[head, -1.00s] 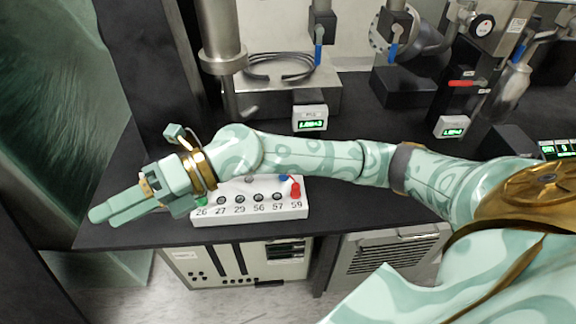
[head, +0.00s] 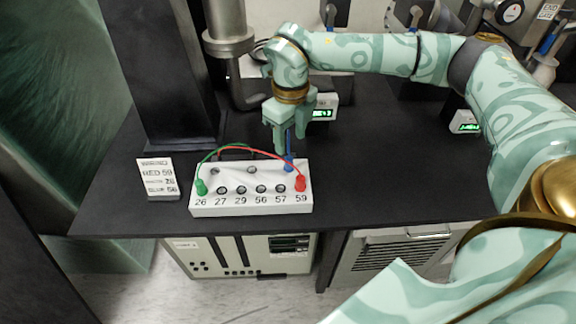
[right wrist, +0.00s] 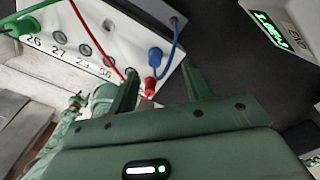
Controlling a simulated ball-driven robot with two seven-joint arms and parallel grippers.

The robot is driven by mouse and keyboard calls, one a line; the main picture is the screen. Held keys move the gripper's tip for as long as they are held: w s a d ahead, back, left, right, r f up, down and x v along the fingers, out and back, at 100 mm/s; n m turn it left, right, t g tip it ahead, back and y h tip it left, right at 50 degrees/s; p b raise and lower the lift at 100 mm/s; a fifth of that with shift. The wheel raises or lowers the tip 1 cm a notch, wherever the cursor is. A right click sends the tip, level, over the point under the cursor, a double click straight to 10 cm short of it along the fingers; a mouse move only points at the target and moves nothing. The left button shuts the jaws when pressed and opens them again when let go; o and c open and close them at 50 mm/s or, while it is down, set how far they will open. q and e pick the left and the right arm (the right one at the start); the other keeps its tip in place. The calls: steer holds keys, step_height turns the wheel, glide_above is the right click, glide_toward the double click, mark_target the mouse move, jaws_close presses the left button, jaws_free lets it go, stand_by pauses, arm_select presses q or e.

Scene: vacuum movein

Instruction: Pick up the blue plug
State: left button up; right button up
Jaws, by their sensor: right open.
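The blue plug (head: 289,164) stands at the back right of the white numbered socket box (head: 240,209), with a blue cable rising from it. My right gripper (head: 290,143) is open above and just behind the plug, fingers pointing down. In the right wrist view the blue plug (right wrist: 155,55) lies just past the open fingertips (right wrist: 160,78), in line with the gap, with nothing held. The red plug (head: 300,184) sits in socket 59 in front of it and shows close to the left finger in the right wrist view (right wrist: 150,86). My left gripper is out of view.
A green plug (head: 201,187) is in socket 26; red and green cables arch over the box. A small label card (head: 158,177) stands left of the box. A metal pipe (head: 230,50) and small displays (head: 466,122) stand behind. The black tabletop (head: 400,170) is clear at right.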

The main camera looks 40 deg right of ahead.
mark_target(289, 158)
steer(key=f, duration=0.2)
steer(key=f+b, duration=0.1)
steer(key=f, duration=0.1)
steer(key=f+b, duration=0.1)
steer(key=f, duration=0.1)
steer(key=shift+s+a+f, duration=0.25)
steer(key=shift+a+f, duration=0.15)
steer(key=shift+r, duration=0.1)
steer(key=c, duration=1)
